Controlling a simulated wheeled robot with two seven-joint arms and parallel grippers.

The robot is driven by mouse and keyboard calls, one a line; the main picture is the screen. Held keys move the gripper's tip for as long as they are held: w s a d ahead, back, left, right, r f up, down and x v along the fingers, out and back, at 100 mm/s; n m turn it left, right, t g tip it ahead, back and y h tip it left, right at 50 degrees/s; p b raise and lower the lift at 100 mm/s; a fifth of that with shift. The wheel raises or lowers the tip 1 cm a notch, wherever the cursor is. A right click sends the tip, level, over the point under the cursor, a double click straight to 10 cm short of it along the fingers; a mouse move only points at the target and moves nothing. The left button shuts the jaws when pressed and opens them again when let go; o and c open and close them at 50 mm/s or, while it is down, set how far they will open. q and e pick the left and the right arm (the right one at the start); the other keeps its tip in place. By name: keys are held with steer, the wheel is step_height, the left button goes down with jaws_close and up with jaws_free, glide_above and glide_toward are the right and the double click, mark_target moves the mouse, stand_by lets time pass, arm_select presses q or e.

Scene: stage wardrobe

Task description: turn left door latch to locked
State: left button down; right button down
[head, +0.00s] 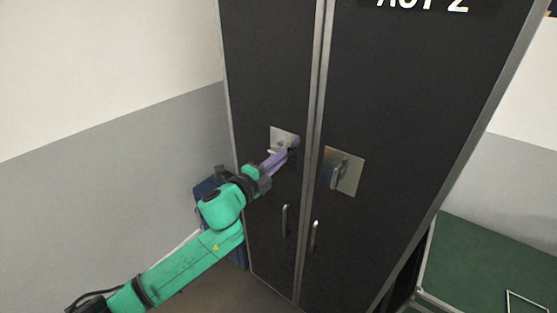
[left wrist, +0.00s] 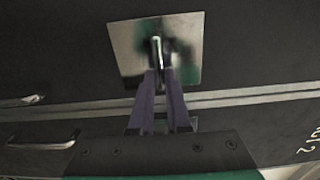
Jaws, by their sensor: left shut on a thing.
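The left door (head: 262,60) of the tall black wardrobe is closed. Its latch is a small lever on a square metal plate (head: 277,132); the plate also shows in the left wrist view (left wrist: 125,45). My left gripper (head: 291,148) is at this plate, its purple fingers shut on the latch lever (left wrist: 156,46). In the head view the fingers hide most of the lever. In the left wrist view the lever stands between the fingertips (left wrist: 159,72), and its exact turn is hard to tell. My right gripper is not in view.
The right door (head: 420,100) has its own latch (head: 338,172) on a metal plate. Two bar handles, the left (head: 285,220) and the right (head: 314,236), sit lower down. A dark blue object (head: 207,187) stands behind my left arm. A green-topped surface (head: 480,262) is at the right.

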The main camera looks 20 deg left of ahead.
arm_select(q)
steer(key=shift+f, duration=0.1)
steer(key=c, duration=0.9)
jaws_free()
steer(key=b+v, duration=0.4)
steer(key=v, duration=1)
steer(key=shift+s, duration=0.3)
